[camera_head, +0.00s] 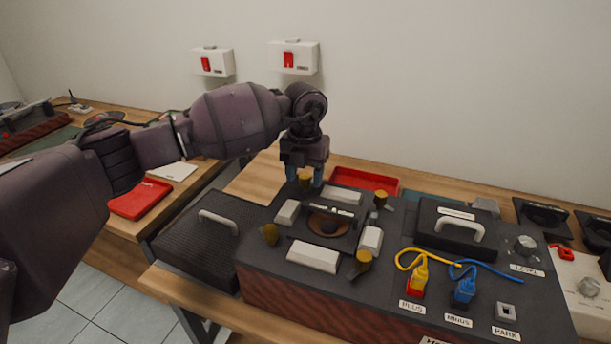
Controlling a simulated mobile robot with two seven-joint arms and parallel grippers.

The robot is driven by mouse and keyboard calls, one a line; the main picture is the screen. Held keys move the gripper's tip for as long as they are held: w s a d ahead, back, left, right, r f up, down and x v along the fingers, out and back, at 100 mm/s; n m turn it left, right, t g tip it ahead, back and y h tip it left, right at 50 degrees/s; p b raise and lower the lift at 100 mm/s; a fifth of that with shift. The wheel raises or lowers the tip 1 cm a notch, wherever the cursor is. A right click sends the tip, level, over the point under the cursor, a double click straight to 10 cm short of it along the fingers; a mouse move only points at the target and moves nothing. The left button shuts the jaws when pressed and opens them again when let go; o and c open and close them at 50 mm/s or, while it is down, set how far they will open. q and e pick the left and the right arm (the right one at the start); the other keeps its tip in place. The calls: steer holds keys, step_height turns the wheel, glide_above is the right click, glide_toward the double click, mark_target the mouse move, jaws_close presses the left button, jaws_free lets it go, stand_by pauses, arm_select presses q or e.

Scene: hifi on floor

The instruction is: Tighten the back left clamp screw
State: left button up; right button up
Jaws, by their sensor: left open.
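The black hi-fi test unit (270,268) with wood-look sides sits on the bench. A round speaker driver (328,225) lies in its top, with white pads and brass-coloured clamp screws around it. The back left clamp screw (305,182) is directly under my left gripper (305,177), whose blue-tipped fingers are open on either side of the screw head. Whether they touch it I cannot tell. The other screws are at front left (270,234), front right (361,262) and back right (380,198). My right gripper is not in view.
A black lid with a handle (462,225) and yellow and blue plugged cables (418,274) are at the right. A ribbed black panel (195,243) with a handle is at the left. Red trays (364,181) lie behind the unit and on the left bench (139,199).

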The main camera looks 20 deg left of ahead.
arm_select(q)
steer(key=shift+f, duration=0.2)
steer(key=c, duration=0.9)
